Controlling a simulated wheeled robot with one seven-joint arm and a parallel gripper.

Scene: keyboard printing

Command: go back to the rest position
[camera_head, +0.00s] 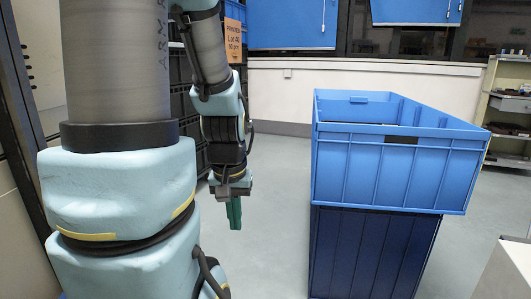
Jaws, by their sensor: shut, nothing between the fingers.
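My gripper (234,212) hangs at the end of my arm, left of the picture's middle, pointing down. Its green fingers are together and nothing shows between them. It is in the air over the grey floor, apart from the blue crate to its right. My own thick arm links fill the left side of the view and hide what is behind them.
A light blue crate (375,178) sits on a dark blue crate (370,255) right of my gripper. Shelves (510,105) are at the far right. A pale surface (505,272) is at lower right. Grey floor between arm and crates is clear.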

